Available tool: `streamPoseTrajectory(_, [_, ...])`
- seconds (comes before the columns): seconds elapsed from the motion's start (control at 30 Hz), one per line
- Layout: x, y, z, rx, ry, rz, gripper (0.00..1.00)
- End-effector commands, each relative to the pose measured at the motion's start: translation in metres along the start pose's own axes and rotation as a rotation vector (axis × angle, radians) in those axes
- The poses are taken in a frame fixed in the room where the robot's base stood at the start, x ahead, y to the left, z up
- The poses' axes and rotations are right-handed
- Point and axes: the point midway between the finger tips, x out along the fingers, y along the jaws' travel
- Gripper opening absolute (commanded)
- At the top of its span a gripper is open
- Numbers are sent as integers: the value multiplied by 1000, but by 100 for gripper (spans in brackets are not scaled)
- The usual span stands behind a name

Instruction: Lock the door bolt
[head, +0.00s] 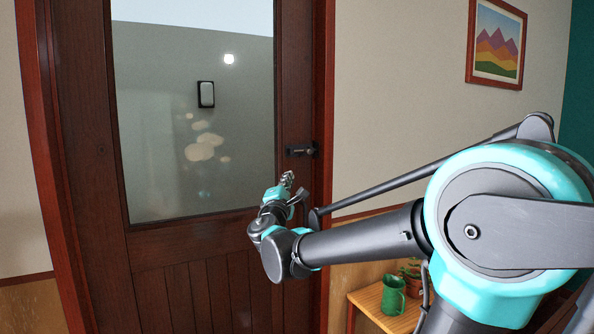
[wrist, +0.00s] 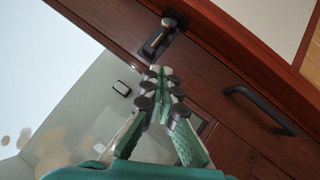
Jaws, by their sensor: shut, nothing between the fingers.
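The door bolt (head: 300,151) is a dark metal bar on the right edge of the brown wooden door (head: 190,290), close to the red-brown frame. In the wrist view the bolt (wrist: 160,36) shows a dark plate and a pale knob. I cannot tell whether its bar reaches into the frame. My gripper (head: 287,179) is just below the bolt in the head view. In the wrist view my gripper (wrist: 157,72) has its fingertips together, empty, pointing toward the bolt and apart from it in the picture.
A dark door handle (wrist: 262,110) sticks out from the door, to the right of my gripper in the wrist view. The door has a large glass pane (head: 190,150). A wooden side table (head: 367,301) with a green mug (head: 393,296) stands at the lower right.

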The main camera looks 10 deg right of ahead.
Motion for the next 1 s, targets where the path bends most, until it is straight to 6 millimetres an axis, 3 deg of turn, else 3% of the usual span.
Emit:
streamPoseTrajectory(0.5, [95,-2,2,0,-4,-3,0])
streamPoseTrajectory(0.7, [113,-2,22,1,-3,-4,0])
streamPoseTrajectory(1.0, [120,-2,30,2,-2,-3,0])
